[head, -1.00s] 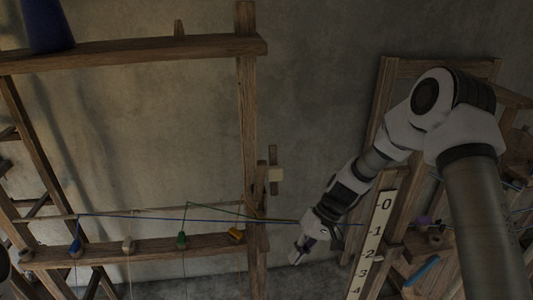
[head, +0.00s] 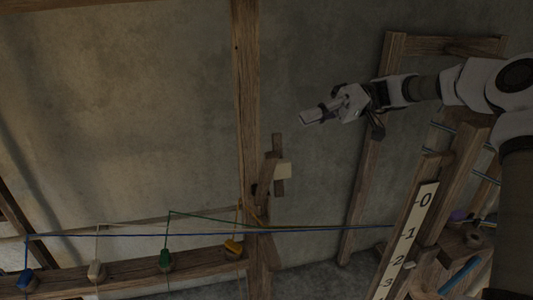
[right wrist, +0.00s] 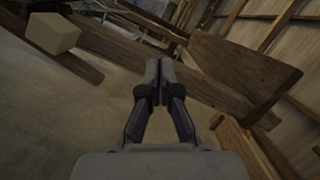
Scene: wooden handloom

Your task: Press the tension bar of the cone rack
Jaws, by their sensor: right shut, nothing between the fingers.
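The cone rack is a wooden frame with an upright post (head: 246,90) and a low rail (head: 125,270) that carries small coloured cones. A short wooden lever (head: 266,175) sits on the post beside a pale block (head: 284,171); it looks like the tension bar, but I cannot be sure. The pale block (right wrist: 52,34) and a broad wooden paddle (right wrist: 240,75) also show in the right wrist view. My right gripper (head: 311,117) is shut and empty, above and right of the lever and apart from it in the head view. My left gripper is out of view.
Blue and green threads run from the cones past the post to the right. A numbered scale board (head: 412,235) and loom timbers stand at the right. Bare wall (head: 150,110) lies behind the rack. The space around my right gripper looks clear.

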